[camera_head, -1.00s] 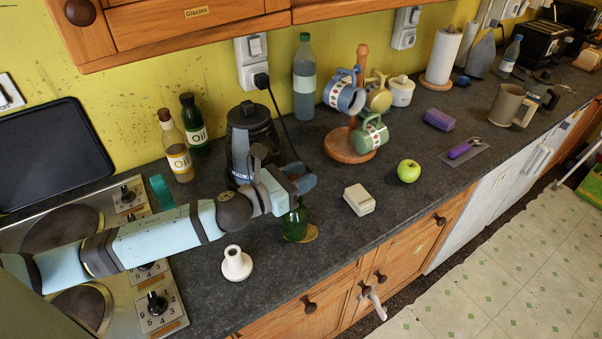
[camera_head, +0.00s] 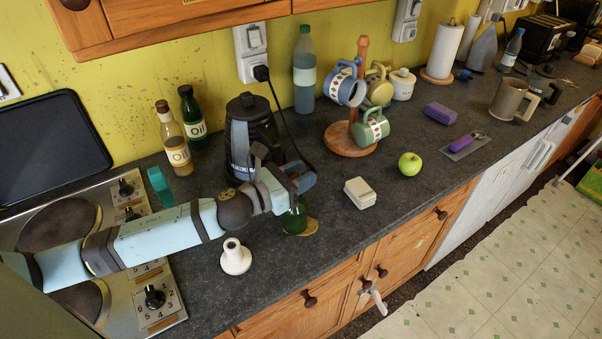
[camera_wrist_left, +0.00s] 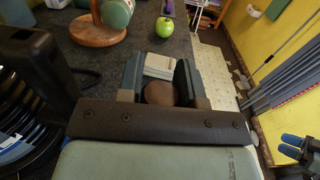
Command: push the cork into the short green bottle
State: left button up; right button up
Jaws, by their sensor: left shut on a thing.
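The short green bottle (camera_head: 294,220) stands upright on a round yellowish mat (camera_head: 313,227) near the counter's front edge. My left gripper (camera_head: 299,190) is directly over it and hides its neck and mouth. In the left wrist view, my left gripper (camera_wrist_left: 159,80) has a round brown top, the cork (camera_wrist_left: 160,94), between its two fingers. The cork is hidden in the head view. I cannot tell how deep it sits in the bottle.
A black kettle (camera_head: 250,130) stands just behind the gripper. A mug tree (camera_head: 349,141) stands behind. Counter between these is clear.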

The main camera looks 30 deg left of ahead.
pick_arm(q)
jog(key=shift+f+b, duration=0.6)
jog(key=shift+f, duration=0.3)
jog(key=o, duration=1.3)
jog(key=shift+b+v, duration=0.55)
jog(key=shift+v, duration=1.7)
jog(key=shift+s, duration=0.1)
